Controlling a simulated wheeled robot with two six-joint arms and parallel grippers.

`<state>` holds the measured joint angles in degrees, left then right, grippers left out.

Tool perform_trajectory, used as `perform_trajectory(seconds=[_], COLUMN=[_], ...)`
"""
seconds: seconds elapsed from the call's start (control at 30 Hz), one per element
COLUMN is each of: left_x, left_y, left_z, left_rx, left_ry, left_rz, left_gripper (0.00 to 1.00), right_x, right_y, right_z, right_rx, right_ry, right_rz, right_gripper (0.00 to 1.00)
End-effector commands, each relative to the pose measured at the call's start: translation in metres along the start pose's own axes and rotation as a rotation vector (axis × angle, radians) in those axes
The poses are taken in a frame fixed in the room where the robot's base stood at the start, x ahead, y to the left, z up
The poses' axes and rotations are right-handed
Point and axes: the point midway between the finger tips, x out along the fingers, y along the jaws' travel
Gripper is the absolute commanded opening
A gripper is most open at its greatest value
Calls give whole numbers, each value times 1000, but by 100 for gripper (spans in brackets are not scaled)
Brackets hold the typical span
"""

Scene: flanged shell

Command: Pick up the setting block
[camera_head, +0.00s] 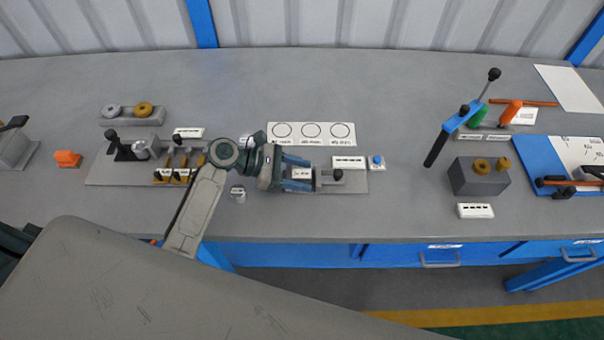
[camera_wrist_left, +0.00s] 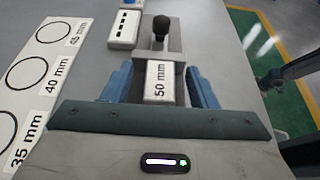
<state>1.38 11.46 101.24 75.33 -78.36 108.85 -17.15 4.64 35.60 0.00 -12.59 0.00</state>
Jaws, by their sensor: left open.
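The setting block (camera_wrist_left: 160,80) is a small pale block with a "50 mm" label. It sits in a grey fixture on the bench; in the head view the block (camera_head: 302,173) shows between my left gripper's fingers. My left gripper (camera_head: 304,174) is open, its blue fingers on either side of the block. In the left wrist view the left gripper (camera_wrist_left: 160,88) straddles the block, with a gap showing at least on its left; contact on the right is unclear. A dark arm part at that view's right edge seems mine, and its jaws are not readable.
A black-knobbed part (camera_head: 338,174) of the fixture stands just beyond the block. A white card with circles (camera_head: 311,134) lies behind. A white label block (camera_head: 348,162) and blue button (camera_head: 377,162) are close to the right. A blue lever tool (camera_head: 462,117) stands farther right.

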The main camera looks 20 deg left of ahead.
Motion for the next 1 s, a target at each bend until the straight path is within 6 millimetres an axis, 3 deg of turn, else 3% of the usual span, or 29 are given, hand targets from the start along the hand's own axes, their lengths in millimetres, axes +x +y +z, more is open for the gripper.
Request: perform_trajectory(seconds=[0.23,0.5,0.77,1.0], left_x=[1,1,0,-15], left_y=[0,0,0,1], left_z=[0,0,3,38], left_rx=[1,1,3,10], left_ry=[1,1,0,-1], left_rz=[0,0,0,2], left_gripper=[51,0,0,0], right_x=[0,0,0,7], right_y=[0,0,0,-1], right_z=[2,2,2,3], right_rx=[0,0,0,0], right_ry=[-3,-3,-4,-3], right_rz=[0,0,0,-1], right_gripper=[42,42,42,42])
